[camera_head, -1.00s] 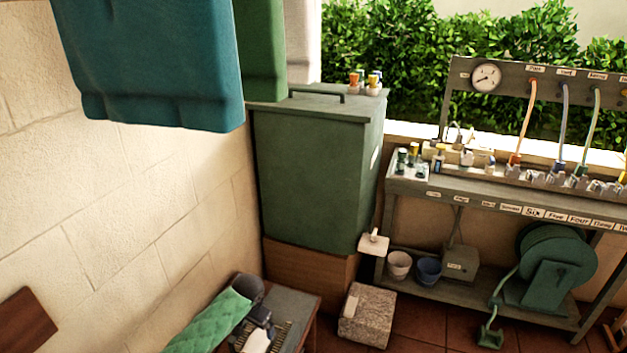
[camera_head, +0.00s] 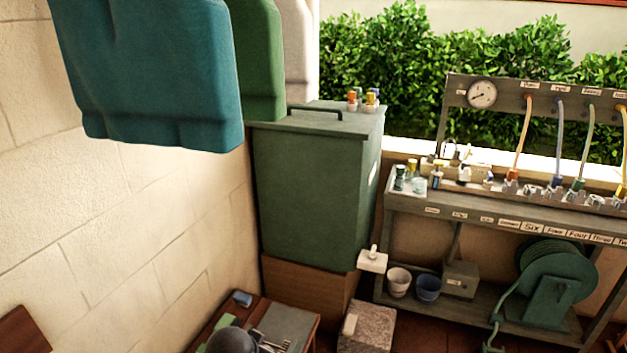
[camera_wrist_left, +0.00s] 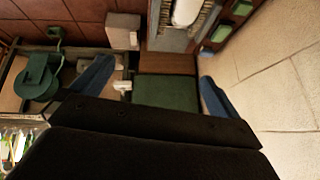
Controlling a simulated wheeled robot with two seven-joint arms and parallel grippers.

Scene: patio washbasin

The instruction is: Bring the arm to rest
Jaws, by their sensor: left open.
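My left gripper (camera_wrist_left: 157,72) shows in the left wrist view as two blue fingers set wide apart, with nothing between them. Beyond the gap are the green bin (camera_wrist_left: 165,92) and the wooden box (camera_wrist_left: 168,64) under it. In the head view, a dark rounded shape at the bottom edge is cut off, and I cannot tell whether it is part of my left arm. The left gripper's fingers cannot be made out clearly there. My right gripper is in neither view.
A low table with a grey tray (camera_head: 287,325) stands at lower left, by the pale wall (camera_head: 110,220). A stone block (camera_head: 366,330) stands right of it. A workbench (camera_head: 470,213) with hoses and a reel fills the right.

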